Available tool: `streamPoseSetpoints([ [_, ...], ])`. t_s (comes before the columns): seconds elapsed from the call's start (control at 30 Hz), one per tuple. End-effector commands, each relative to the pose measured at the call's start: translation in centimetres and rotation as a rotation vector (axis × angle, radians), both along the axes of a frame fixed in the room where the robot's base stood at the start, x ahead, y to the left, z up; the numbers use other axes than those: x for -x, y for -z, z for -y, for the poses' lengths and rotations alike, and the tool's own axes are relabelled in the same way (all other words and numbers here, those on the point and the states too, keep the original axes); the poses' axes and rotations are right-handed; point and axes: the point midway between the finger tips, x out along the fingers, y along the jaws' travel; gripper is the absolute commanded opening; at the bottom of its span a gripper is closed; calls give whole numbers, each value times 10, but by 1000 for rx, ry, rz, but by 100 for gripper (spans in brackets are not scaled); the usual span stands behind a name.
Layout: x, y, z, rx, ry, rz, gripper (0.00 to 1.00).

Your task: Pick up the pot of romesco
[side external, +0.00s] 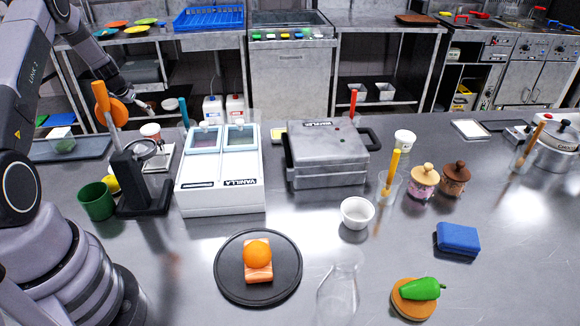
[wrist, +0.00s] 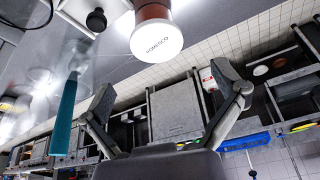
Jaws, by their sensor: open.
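The pot of romesco (wrist: 157,38) shows in the wrist view at the top, with a white lid lettered ROMESCO and a reddish-brown body. In the side view, a small pot with a pale top and reddish side (side external: 150,131), which looks like the same one, stands at the back left behind the black stand. My gripper (side external: 146,106) is just above and behind it in the side view. In the wrist view my gripper (wrist: 166,88) has its two fingers spread wide with nothing between them. The pot lies beyond the fingertips, apart from them.
A teal handle (wrist: 67,115) stands near the pot. A black stand (side external: 142,180), an orange-handled tool (side external: 104,100) and a green cup (side external: 96,201) are close in front. The white VANILLA unit (side external: 222,198) is to the right.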

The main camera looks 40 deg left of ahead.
Motion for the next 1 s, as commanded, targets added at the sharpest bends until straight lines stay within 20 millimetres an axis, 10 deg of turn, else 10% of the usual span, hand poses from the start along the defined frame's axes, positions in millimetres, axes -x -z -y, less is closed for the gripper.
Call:
streamPoseSetpoints([
  [0.6,-24,73,-9,0,2,-1,95],
  [1.0,-26,79,-10,-1,1,-1,84],
])
